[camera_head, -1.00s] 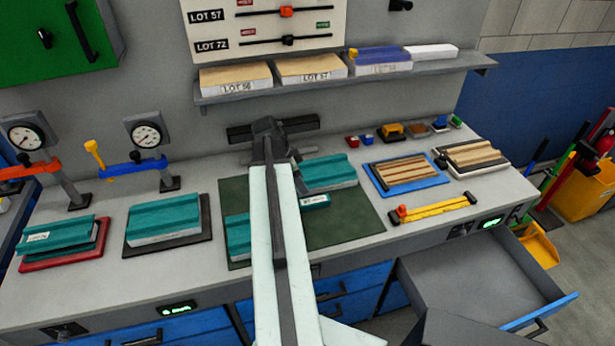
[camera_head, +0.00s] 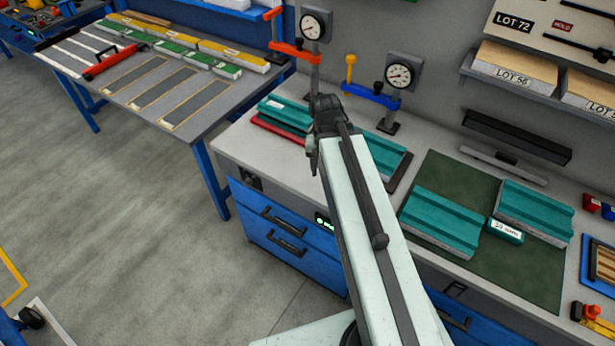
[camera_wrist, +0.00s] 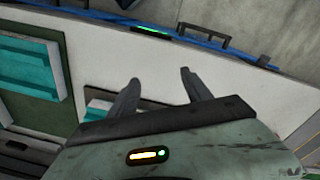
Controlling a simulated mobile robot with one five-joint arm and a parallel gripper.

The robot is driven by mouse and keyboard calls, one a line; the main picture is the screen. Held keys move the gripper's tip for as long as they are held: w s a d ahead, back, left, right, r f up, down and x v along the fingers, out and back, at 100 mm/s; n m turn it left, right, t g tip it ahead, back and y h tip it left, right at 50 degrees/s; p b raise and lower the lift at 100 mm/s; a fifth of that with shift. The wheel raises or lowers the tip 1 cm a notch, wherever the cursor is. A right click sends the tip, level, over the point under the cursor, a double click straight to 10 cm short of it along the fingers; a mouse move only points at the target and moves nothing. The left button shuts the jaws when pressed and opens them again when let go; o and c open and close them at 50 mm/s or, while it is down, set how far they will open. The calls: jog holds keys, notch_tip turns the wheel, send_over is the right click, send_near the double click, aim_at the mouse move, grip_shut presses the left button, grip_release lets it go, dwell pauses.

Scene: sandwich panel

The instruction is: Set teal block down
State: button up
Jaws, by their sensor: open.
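Several teal blocks stand on the bench. One teal block (camera_head: 385,156) sits on a dark tray (camera_head: 402,172), partly hidden by my arm; another (camera_head: 286,114) is on a red tray (camera_head: 276,131). Two more teal blocks (camera_head: 441,222) (camera_head: 535,212) lie on a green mat (camera_head: 486,262). My gripper (camera_wrist: 160,77) is open, with nothing between its fingers. In the wrist view, a teal block (camera_wrist: 98,106) shows partly behind the left finger and my gripper body. The fingertips are over bare bench near the front edge.
A small labelled teal box (camera_head: 505,231) lies between the mat's blocks. Two dial gauges (camera_head: 314,26) (camera_head: 399,76) with red and blue arms stand at the back. Blue drawers (camera_head: 285,228) are below the bench.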

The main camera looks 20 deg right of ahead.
jog(key=a+n, duration=0.4)
jog(key=a, duration=0.5)
jog(key=shift+s+y, duration=0.15)
jog(key=shift+y, duration=0.15)
jog(key=shift+o, duration=0.4)
jog(key=shift+a+n, duration=0.1)
jog(key=shift+n, duration=0.3)
